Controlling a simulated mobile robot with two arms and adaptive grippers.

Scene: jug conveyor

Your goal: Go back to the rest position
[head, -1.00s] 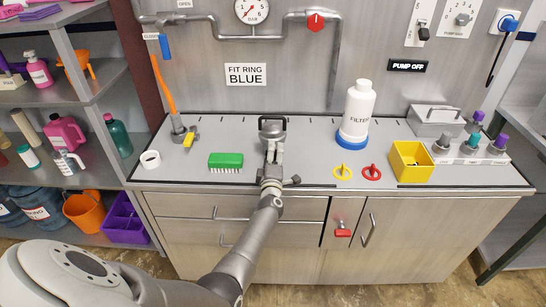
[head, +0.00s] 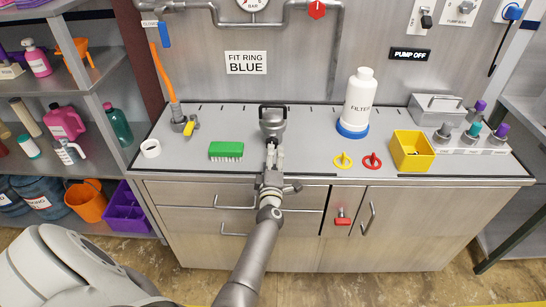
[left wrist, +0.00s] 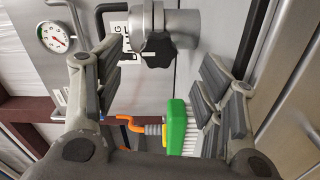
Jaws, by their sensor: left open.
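My left gripper (head: 272,155) is over the front part of the counter, just in front of a grey metal fitting (head: 272,122) with a black handle. In the left wrist view its fingers (left wrist: 160,75) are spread apart with nothing between the tips. The fitting (left wrist: 178,30) and its black knob show beyond them at the top of that view, apart from the fingers. The green brush (head: 226,150) lies on the counter left of the gripper. It also shows in the left wrist view (left wrist: 176,128) near the right finger. My right gripper is not in view.
An orange hose (head: 164,72) stands at the left. Shelves (head: 105,170) flank the counter's left side.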

